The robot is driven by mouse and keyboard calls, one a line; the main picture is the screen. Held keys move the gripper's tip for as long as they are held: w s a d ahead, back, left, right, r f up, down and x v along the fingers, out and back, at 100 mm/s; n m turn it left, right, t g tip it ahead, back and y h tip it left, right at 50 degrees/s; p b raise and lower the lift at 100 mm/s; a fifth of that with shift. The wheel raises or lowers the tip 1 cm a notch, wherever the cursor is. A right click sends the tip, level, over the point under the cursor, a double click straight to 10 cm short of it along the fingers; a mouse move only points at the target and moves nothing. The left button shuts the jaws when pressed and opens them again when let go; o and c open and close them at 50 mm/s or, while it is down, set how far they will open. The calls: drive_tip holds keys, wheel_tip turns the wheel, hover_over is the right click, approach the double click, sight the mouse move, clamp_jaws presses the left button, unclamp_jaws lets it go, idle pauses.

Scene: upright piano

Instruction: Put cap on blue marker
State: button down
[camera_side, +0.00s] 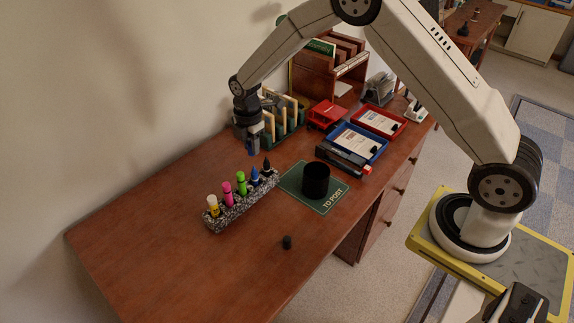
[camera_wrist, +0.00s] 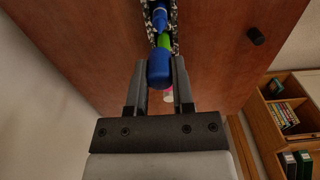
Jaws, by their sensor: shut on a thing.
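My gripper (camera_wrist: 158,88) is shut on a blue cap (camera_wrist: 158,68), held between its two fingers. In the side view my gripper (camera_side: 254,147) hangs above the far end of the marker holder, with a gap between it and the markers. The blue marker (camera_side: 255,177) stands upright in the speckled holder (camera_side: 239,207), with a narrow bare tip. It also shows in the wrist view (camera_wrist: 160,18), beyond the held cap. I cannot tell how exactly the cap lines up with it.
Yellow (camera_side: 213,204), pink (camera_side: 227,192), green (camera_side: 241,185) and black (camera_side: 267,170) markers share the holder. A black cap (camera_side: 287,242) lies on the desk. A black cup (camera_side: 316,180) stands on a green mat (camera_side: 297,177). A letter rack (camera_side: 287,121) is close behind my gripper.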

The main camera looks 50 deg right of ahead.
sight(254, 172)
drive_tip(key=shift+f, duration=0.15)
drive_tip(key=shift+f, duration=3.05)
drive_tip(key=shift+f, duration=0.15)
idle(0.5)
unclamp_jaws()
idle(0.5)
drive_tip(key=shift+r, duration=3.5)
